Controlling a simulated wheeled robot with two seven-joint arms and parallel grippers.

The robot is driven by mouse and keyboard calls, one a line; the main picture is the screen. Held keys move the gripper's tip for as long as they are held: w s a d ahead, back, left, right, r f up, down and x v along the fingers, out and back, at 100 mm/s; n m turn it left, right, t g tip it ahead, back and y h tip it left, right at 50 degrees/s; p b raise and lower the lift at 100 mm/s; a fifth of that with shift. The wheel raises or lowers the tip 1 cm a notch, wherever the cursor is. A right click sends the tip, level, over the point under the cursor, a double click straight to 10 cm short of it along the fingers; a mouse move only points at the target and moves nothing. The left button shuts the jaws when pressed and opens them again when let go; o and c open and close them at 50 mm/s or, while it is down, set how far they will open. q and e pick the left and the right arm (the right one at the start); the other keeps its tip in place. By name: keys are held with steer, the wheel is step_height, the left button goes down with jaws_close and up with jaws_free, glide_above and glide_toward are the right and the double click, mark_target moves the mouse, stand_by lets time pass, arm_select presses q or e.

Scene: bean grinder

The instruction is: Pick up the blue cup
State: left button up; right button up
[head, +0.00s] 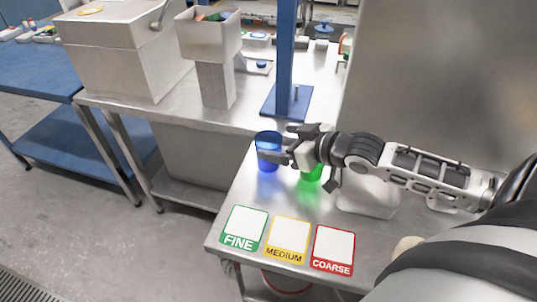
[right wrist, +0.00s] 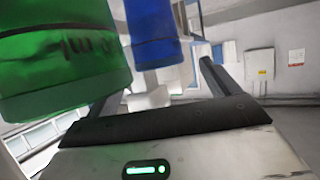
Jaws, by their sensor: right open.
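The blue cup (head: 267,140) stands on the metal table near its left edge. My right gripper (head: 279,143) is open and reaches in from the right at the cup; one finger crosses in front of the cup in the head view. In the right wrist view the blue cup (right wrist: 152,30) shows ahead, between the two fingers (right wrist: 160,92). I cannot tell whether the fingers touch it. My left gripper is not in view.
A green cup (head: 312,174) stands just right of the blue cup, partly under my right gripper; it is large and close in the right wrist view (right wrist: 60,60). FINE (head: 244,228), MEDIUM (head: 288,240) and COARSE (head: 333,249) cards lie in front. A blue post (head: 285,60) stands behind.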

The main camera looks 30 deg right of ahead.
mark_target(259, 138)
steer(key=shift+x, duration=1.55)
steer(key=c, duration=1.3)
